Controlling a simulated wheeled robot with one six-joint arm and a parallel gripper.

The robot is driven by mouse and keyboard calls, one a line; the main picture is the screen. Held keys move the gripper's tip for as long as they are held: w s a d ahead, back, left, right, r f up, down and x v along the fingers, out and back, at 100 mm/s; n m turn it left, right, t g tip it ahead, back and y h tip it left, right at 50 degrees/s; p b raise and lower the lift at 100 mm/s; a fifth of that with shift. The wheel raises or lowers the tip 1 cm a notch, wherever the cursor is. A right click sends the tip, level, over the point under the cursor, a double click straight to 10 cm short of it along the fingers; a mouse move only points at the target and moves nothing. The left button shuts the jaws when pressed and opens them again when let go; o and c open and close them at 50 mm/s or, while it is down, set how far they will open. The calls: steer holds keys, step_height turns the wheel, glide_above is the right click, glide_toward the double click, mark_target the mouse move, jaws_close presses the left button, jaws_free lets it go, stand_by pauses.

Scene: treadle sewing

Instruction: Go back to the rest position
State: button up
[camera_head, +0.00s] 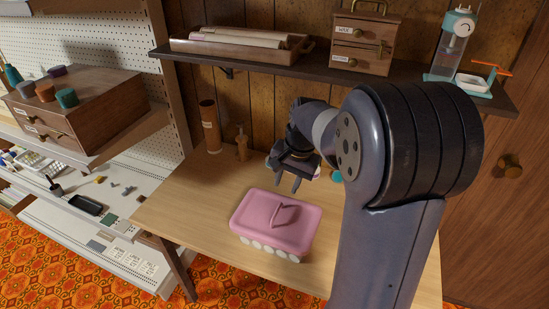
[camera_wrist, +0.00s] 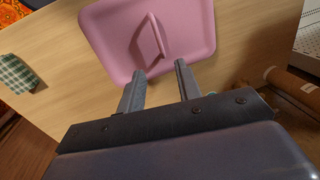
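My gripper (camera_head: 288,181) is above the wooden table (camera_head: 178,205), behind and above a pink-lidded box (camera_head: 262,222) with a pale scalloped lower part. In the wrist view my gripper (camera_wrist: 158,84) shows two fingers standing apart with nothing between them. The box's pink lid (camera_wrist: 110,38) and its raised handle lie just beyond the fingertips in that view. The lid sits on the box. The fingers look apart from the handle.
A brown cylinder (camera_head: 209,127) and a small wooden figure-like object (camera_head: 241,143) stand at the table's back. A dark shelf (camera_head: 270,61) with a tray and a drawer box (camera_head: 364,42) hangs above. Green checked cloth (camera_wrist: 16,74) lies at the table edge.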

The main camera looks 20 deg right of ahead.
mark_target(278, 208)
steer(key=f, duration=0.3)
steer(key=a+f, duration=0.1)
steer(key=f, duration=0.2)
steer(key=w+f, duration=0.1)
steer(key=f, duration=0.2)
steer(key=shift+a+f, duration=0.3)
steer(key=shift+f, duration=0.1)
steer(key=shift+w+p, duration=0.15)
steer(key=shift+p, duration=0.35)
steer(key=shift+r+p, duration=1.05)
steer(key=shift+r, duration=0.5)
